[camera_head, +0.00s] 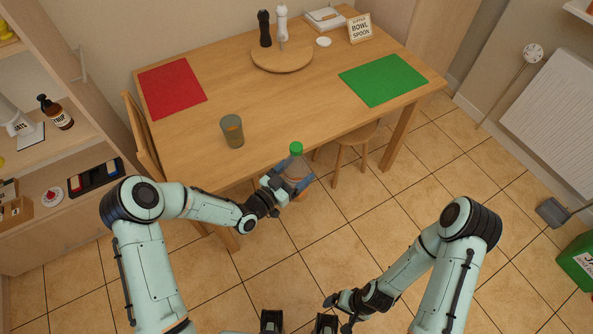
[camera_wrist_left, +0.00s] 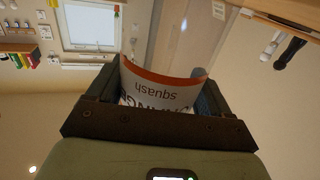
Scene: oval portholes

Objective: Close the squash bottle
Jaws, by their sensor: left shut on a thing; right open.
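The squash bottle (camera_head: 295,168) is clear with a green cap (camera_head: 296,148) at its top; I cannot tell how tight the cap is. My left gripper (camera_head: 291,187) is shut on the bottle and holds it roughly upright in front of the table's near edge. In the left wrist view, the bottle's white and orange label (camera_wrist_left: 163,92) reads "squash" upside down between the fingers; the cap is not visible there. My right gripper (camera_head: 338,312) is open and empty, low at the bottom of the head view, well apart from the bottle.
The wooden table (camera_head: 300,110) holds a grey-green tumbler (camera_head: 232,131), a red mat (camera_head: 171,88), a green mat (camera_head: 384,80) and a round board (camera_head: 283,58) with two mills. A stool (camera_head: 350,150) stands under the near edge. Shelves (camera_head: 60,150) line the left.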

